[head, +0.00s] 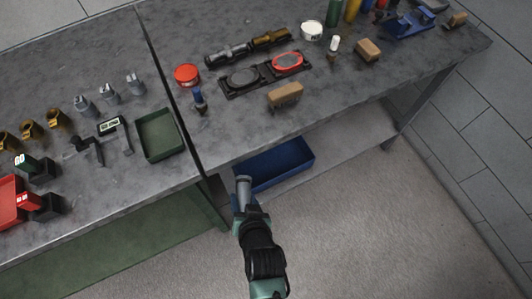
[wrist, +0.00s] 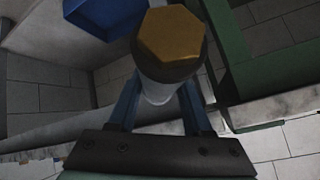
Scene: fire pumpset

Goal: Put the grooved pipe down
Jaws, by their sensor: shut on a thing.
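The grooved pipe (head: 243,187) is a grey cylinder standing out of the top of my gripper (head: 248,211) in the head view. In the wrist view the pipe (wrist: 158,88) shows a pale body, a dark collar and a brass-coloured hexagonal end that faces the camera. My gripper (wrist: 160,106) is shut on it, with one blue finger on each side. The pipe is held in front of the bench's front edge, near the blue bin, and appears clear of any surface. Its far end is hidden in the wrist view.
The blue bin (head: 287,160) sits on the lower shelf (head: 345,137). A green tray (head: 181,145) lies on the left bench top. The right bench top holds a black fixture (head: 226,92), brown blocks (head: 285,95) and a red-lidded tub (head: 187,73). Its front strip has bare room.

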